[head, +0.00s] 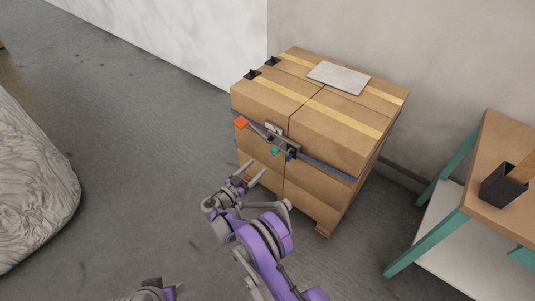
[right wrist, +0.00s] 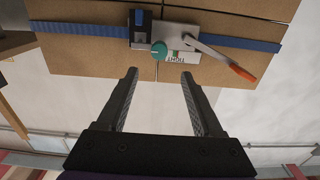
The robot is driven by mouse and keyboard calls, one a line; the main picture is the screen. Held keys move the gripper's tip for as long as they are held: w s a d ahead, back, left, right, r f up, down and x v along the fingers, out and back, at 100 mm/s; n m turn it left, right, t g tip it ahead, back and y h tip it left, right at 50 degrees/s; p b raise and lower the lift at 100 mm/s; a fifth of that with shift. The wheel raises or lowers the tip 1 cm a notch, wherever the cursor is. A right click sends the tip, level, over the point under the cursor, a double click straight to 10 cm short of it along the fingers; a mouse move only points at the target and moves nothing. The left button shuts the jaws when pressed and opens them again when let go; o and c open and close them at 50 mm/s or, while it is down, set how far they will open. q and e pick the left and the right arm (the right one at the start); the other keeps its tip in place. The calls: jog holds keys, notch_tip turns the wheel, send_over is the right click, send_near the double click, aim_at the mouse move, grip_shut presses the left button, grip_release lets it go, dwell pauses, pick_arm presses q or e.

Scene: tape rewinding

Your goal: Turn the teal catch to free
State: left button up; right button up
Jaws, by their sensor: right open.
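The teal catch (head: 275,151) is a small round knob on the metal tensioner (head: 274,130) at the front of a stacked cardboard load. A lever with an orange grip (right wrist: 243,73) slants away from the tensioner; the orange grip (head: 241,122) also shows in the head view. My right gripper (head: 252,172) is open and empty, in front of the catch and apart from it, with the catch between its finger lines (right wrist: 160,75). My left gripper (head: 165,287) is partly cut off at the bottom edge.
A blue strap (head: 330,172) runs around the boxes (head: 345,135). A grey plate (head: 339,77) and dark clips lie on top. A teal-legged table (head: 495,140) with a dark bin (head: 503,185) stands at right. A grey wrapped mass (head: 35,180) is at left; floor between is clear.

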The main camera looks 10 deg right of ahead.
aim_at(273, 152)
jog(key=x, duration=1)
jog(key=shift+w+d, duration=0.1)
jog(key=shift+d, duration=0.1)
jog(key=shift+c, duration=0.3)
grip_shut()
